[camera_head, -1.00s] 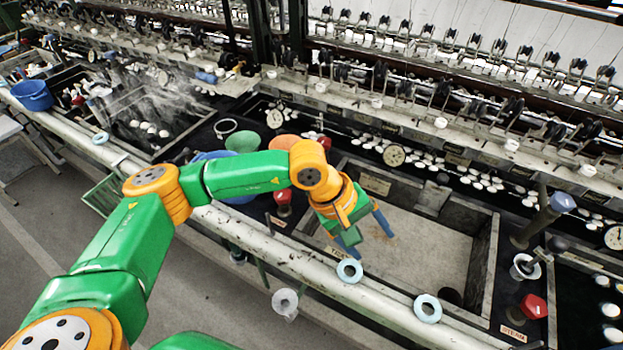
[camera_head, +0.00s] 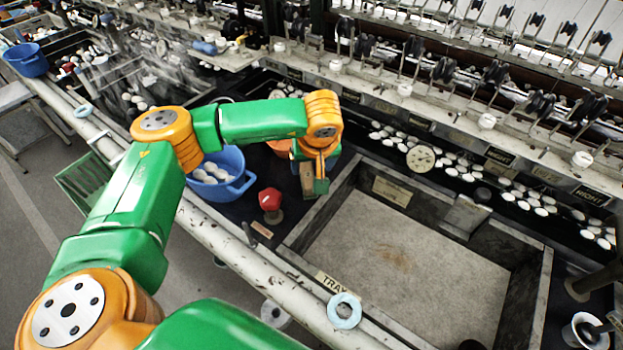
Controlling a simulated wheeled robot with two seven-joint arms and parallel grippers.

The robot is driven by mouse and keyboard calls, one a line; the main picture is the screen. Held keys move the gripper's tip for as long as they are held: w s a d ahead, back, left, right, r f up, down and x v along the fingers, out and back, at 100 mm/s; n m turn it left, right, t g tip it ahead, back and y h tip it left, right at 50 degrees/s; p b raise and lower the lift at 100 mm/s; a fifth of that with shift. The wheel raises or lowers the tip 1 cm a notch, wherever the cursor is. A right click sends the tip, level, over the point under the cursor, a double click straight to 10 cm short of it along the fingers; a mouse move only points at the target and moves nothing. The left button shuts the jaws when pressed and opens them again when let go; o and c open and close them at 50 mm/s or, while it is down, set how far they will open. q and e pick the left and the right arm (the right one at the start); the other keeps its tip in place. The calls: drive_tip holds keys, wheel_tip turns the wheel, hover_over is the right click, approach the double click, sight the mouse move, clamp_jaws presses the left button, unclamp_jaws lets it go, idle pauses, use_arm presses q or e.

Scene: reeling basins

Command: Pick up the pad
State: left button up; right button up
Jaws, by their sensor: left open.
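My left gripper (camera_head: 319,184) is at the end of my green and orange arm, over the dark ledge at the left end of the empty stone tray (camera_head: 395,268). It points down, is seen from above, and its fingers are mostly hidden. A small brown block (camera_head: 307,180) shows right beside the gripper's left side. It may be the pad, but I cannot tell for sure, nor whether it touches the gripper. The gripper is open. My right gripper is not in view.
A blue basin (camera_head: 243,184) with white cocoons, a partly hidden orange bowl (camera_head: 280,149) and a red knob (camera_head: 270,199) stand left of the gripper. A pale ring (camera_head: 344,311) lies on the front rail. Cocoons and a dial (camera_head: 421,159) lie behind the tray.

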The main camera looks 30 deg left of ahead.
sight(308, 175)
use_arm(q)
drive_tip(key=x, duration=0.1)
drive_tip(key=p+x, duration=0.1)
drive_tip(key=x, duration=0.1)
drive_tip(key=s+x, duration=0.1)
drive_tip(key=shift+w+a+f+p, duration=0.2)
drive_tip(key=shift+a+f+p, duration=0.1)
drive_tip(key=shift+f, duration=0.15)
drive_tip(key=shift+w+f, duration=0.2)
drive_tip(key=shift+f, duration=0.2)
clamp_jaws()
wheel_tip(308, 175, up, 3)
drive_tip(key=shift+f+b, duration=0.1)
drive_tip(key=shift+b, duration=1)
drive_tip(key=s+r+b, duration=0.3)
drive_tip(key=s+r, duration=0.7)
drive_tip(key=s, duration=0.4)
drive_tip(key=shift+d, duration=0.2)
